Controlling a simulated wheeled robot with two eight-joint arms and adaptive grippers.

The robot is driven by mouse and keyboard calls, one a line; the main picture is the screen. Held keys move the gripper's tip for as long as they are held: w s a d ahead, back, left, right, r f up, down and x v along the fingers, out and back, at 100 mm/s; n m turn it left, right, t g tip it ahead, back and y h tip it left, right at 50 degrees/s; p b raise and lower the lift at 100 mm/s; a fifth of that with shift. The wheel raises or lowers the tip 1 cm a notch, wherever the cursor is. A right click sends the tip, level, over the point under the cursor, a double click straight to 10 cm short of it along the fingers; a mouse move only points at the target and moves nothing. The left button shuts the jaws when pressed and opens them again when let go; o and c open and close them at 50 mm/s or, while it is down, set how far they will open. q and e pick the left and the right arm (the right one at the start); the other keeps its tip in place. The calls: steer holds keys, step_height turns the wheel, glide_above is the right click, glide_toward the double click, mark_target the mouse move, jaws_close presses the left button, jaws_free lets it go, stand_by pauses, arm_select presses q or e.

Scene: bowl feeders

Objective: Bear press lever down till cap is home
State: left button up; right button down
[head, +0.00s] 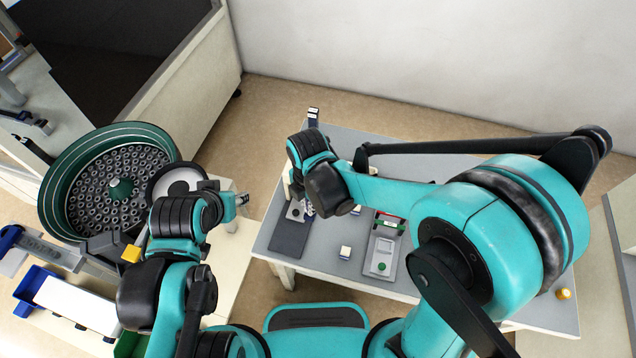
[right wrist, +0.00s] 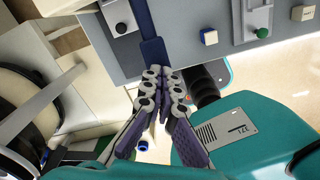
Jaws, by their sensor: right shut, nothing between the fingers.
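My right gripper (head: 309,209) points down over the left part of the grey table (head: 330,262), mostly hidden by its own wrist. In the right wrist view its fingers (right wrist: 162,72) are together and empty. Their tips are at the end of a dark blue bar (right wrist: 148,25), which looks like the press lever; I cannot tell whether they touch it.
A green bowl feeder (head: 80,168) is left.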

steer(key=shift+r+p, duration=2.05)
steer(key=shift+r, duration=0.85)
steer(key=shift+d+m+b, duration=0.3)
steer(key=shift+d+m, duration=0.1)
steer(key=shift+m, duration=0.1)
steer(key=s+d+m+t+b, duration=0.2)
steer(key=d+m+b, duration=0.3)
steer(key=d+m, duration=0.3)
steer(key=s+d+r+m+t+b, duration=0.1)
steer(key=d+m+t+b, duration=0.3)
steer(key=d+m, duration=0.5)
steer(key=s+m+t, duration=0.1)
steer(key=m, duration=0.7)
steer(key=shift+d+r+b, duration=0.2)
steer(key=shift+b, duration=0.15)
